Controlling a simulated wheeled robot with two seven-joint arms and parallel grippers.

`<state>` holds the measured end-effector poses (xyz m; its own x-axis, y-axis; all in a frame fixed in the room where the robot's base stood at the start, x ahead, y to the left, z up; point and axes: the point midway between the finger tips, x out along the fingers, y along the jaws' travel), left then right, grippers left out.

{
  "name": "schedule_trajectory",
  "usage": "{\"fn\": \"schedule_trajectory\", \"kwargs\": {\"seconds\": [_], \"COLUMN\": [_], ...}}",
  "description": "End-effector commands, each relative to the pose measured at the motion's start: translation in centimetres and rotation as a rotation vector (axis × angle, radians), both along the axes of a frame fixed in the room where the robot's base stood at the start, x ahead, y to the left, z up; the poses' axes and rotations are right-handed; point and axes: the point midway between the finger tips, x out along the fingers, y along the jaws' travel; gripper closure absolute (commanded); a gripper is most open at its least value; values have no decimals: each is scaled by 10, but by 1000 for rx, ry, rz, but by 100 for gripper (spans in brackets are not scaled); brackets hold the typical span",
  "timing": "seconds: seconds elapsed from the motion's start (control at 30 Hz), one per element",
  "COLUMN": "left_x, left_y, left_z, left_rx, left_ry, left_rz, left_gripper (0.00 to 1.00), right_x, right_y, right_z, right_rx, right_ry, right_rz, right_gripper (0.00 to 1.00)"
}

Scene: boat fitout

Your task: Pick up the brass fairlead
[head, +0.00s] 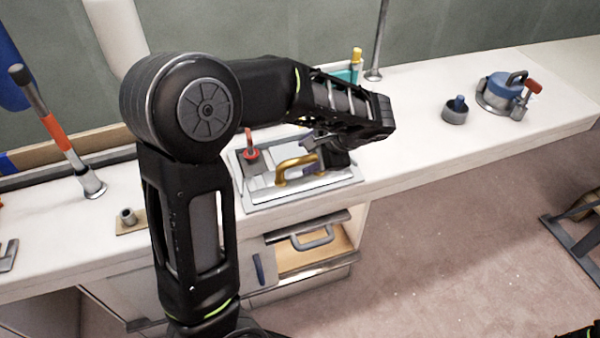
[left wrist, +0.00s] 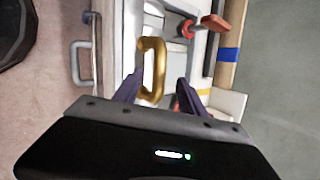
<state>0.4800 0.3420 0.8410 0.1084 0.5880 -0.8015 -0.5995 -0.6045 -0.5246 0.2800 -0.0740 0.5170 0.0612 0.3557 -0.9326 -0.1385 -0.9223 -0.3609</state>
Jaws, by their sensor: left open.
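The brass fairlead (head: 297,167) is a gold, arch-shaped piece on the light tray (head: 255,200) set on the white counter. In the left wrist view the brass fairlead (left wrist: 152,68) stands between the two dark fingers. My left gripper (head: 318,150) reaches over the tray from behind the fairlead, and its jaws are apart. The left gripper also shows in the left wrist view (left wrist: 156,92), open around the fairlead or just above it; contact cannot be told. My right gripper is not clearly in view.
A red-handled clamp (head: 250,152) stands on the tray left of the fairlead. A blue-lidded pot (head: 500,90) and a dark cup (head: 455,112) stand at the right. The counter between is clear.

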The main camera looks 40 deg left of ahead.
Motion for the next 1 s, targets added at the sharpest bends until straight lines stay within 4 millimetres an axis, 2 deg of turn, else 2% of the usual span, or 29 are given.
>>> {"fn": "schedule_trajectory", "kwargs": {"seconds": [0.27, 0.67, 1.0], "left_x": [0, 5, 6], "left_y": [1, 29, 30], "left_z": [-1, -40, -42], "left_rx": [-1, 0, -2], "left_ry": [1, 1, -1], "left_rz": [0, 1, 1], "left_gripper": [51, 51, 51], "right_x": [0, 0, 0], "right_y": [0, 0, 0], "right_z": [0, 1, 1], "right_rx": [0, 0, 0], "right_ry": [0, 0, 0], "right_rz": [0, 0, 0], "right_gripper": [67, 67, 67]}}
